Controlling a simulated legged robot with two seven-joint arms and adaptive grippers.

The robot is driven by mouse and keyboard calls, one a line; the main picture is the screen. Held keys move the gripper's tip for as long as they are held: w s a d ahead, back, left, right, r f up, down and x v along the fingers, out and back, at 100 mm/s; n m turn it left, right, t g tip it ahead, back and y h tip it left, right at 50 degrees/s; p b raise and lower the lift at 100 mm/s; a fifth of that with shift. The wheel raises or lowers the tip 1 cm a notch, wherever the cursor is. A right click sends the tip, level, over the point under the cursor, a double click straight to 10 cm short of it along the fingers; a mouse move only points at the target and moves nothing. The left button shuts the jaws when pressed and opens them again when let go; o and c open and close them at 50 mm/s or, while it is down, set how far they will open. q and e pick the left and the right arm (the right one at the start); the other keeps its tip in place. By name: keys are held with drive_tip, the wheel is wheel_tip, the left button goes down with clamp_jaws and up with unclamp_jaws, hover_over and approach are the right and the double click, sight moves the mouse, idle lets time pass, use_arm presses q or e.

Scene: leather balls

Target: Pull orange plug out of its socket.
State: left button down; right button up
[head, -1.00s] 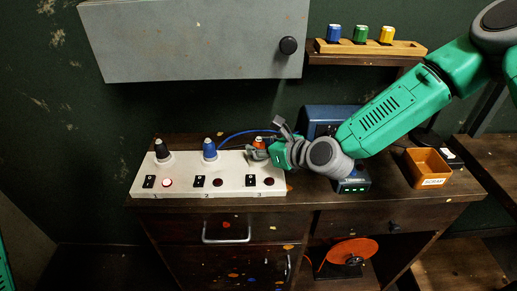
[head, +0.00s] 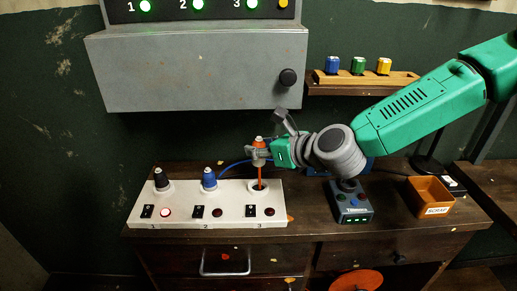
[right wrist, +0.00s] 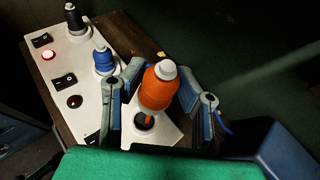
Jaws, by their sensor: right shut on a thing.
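The orange plug (head: 260,142) is between the fingers of my right gripper (head: 258,152), raised above socket 3 (head: 257,186) on the white socket strip (head: 230,216). A thin orange length runs from the plug down to the socket. In the right wrist view the orange plug (right wrist: 158,90) has a pale cap and sits between the two fingers, with the dark socket opening (right wrist: 145,122) below it. My right gripper is shut on the plug. My left gripper is not in view.
A black plug (head: 161,179) and a blue plug (head: 209,179) stand in sockets 1 and 2. A grey cabinet (head: 195,75) hangs behind. A dark control box (head: 351,202) and an orange scrap bin (head: 429,195) stand to the right. A shelf (head: 365,78) holds coloured pieces.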

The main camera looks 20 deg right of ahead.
drive_tip(key=shift+f+b, duration=0.75)
drive_tip(key=shift+f, duration=0.2)
